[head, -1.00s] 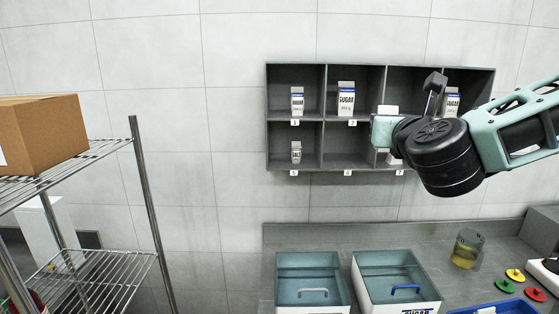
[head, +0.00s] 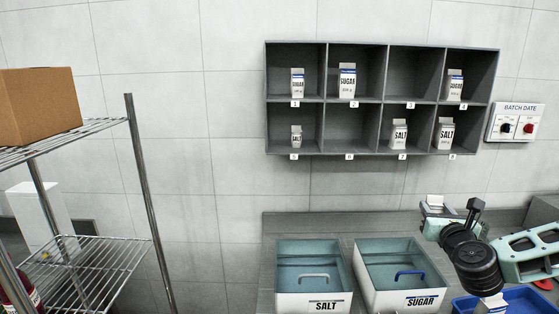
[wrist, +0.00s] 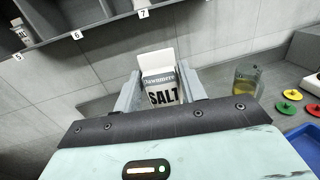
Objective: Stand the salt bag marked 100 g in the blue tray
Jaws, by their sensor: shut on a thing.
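My gripper (head: 434,213) is shut on a white salt bag (wrist: 163,90), held upright between the two fingers in the wrist view. The bag reads SALT; its weight marking is hidden. In the head view only the top of the held bag (head: 435,201) shows, above the counter at the right. The blue tray (head: 530,297) lies at the lower right, below my gripper and partly covered by my arm. It also shows at the right edge of the wrist view (wrist: 303,146). A carton-like bag (head: 492,305) shows at the tray's left part, its label unreadable.
The wall shelf (head: 384,102) holds sugar and salt bags; compartments 3 and 6 are empty. A beaker of yellow liquid (wrist: 245,82) and coloured discs (wrist: 293,95) stand on the counter near the tray.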

